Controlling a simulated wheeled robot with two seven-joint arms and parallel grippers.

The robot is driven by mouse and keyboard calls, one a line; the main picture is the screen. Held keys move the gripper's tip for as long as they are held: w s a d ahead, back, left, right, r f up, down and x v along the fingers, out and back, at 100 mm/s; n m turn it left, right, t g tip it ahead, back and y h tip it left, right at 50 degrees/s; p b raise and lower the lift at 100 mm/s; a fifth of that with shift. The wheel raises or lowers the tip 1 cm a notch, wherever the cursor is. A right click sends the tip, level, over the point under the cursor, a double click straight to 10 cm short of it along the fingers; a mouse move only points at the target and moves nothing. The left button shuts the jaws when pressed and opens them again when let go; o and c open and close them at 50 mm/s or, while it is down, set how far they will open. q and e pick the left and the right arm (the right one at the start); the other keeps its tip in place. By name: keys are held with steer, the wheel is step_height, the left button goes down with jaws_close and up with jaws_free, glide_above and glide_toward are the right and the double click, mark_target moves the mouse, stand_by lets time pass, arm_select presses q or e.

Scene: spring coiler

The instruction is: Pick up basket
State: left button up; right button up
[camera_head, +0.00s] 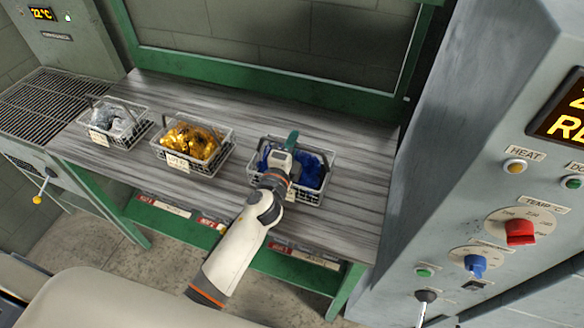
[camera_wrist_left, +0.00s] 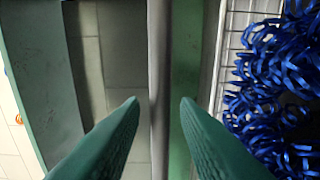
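Three wire baskets stand in a row on the grey wooden table. The right one (camera_head: 312,198) holds blue coils (camera_head: 312,172), the middle one (camera_head: 213,166) gold coils, the left one (camera_head: 131,139) silver coils. My left gripper (camera_head: 291,142) is over the basket of blue coils and hides part of it. In the left wrist view its two green fingers (camera_wrist_left: 160,102) are apart. A grey bar (camera_wrist_left: 158,60) runs between them; I cannot tell whether it touches either finger. The blue coils (camera_wrist_left: 270,100) show at the right there. My right gripper is not in view.
The table (camera_head: 345,215) has free room right of the baskets and behind them. A green-framed window (camera_head: 250,70) stands behind it. A grey machine with a red knob (camera_head: 520,232) and a blue knob (camera_head: 475,264) fills the right. A metal grate (camera_head: 50,100) is at the left.

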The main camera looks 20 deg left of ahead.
arm_select(q)
jaws_close()
stand_by(1.1)
steer(key=shift+r, duration=0.1)
